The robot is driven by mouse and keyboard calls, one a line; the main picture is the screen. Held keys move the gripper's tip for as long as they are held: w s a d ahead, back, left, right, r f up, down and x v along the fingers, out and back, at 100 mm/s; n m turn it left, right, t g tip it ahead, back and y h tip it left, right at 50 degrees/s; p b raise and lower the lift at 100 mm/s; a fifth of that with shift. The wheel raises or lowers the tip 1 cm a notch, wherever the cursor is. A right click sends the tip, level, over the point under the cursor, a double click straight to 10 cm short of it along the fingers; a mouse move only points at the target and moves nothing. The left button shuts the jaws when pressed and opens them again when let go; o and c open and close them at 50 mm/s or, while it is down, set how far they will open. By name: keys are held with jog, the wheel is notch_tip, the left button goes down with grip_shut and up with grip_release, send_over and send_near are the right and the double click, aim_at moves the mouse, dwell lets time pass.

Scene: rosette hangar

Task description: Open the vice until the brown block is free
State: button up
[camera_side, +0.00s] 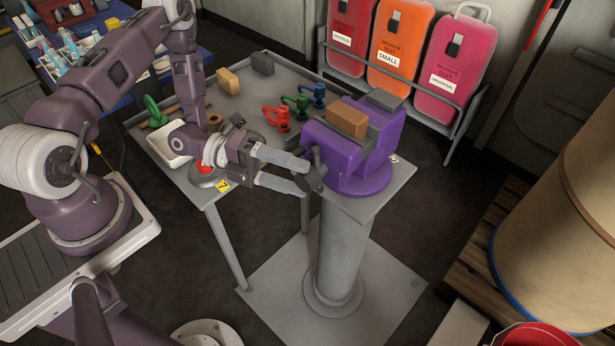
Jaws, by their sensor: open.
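The purple vice (375,158) stands on the right corner of the grey table. The brown block (347,118) sits upright between its jaws, with its top standing above them. The vice's dark grey handle (316,168) is on the left side of the vice, facing my gripper. My gripper (304,176) is open, with its two pale fingers reaching right to the handle, one above the other in the picture. The fingertips are at the handle's hub; I cannot tell whether they touch it. Part of the handle is hidden by the fingers.
Red, green and blue clamps (296,105) stand on the grey table (225,183) behind my gripper. A tan block (228,81), a grey block (262,64) and a white tray (168,146) are also there. Suit cases (402,40) stand behind the table; a large drum (560,200) is at right.

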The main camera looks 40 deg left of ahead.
aim_at(319, 184)
jog(key=x, duration=0.5)
jog(key=shift+w+d, duration=0.1)
jog(key=shift+d, duration=0.25)
grip_shut()
jog(key=shift+r+n+t+h, duration=0.2)
jog(key=shift+n+t+h, duration=0.1)
jog(key=shift+h, duration=0.4)
grip_release()
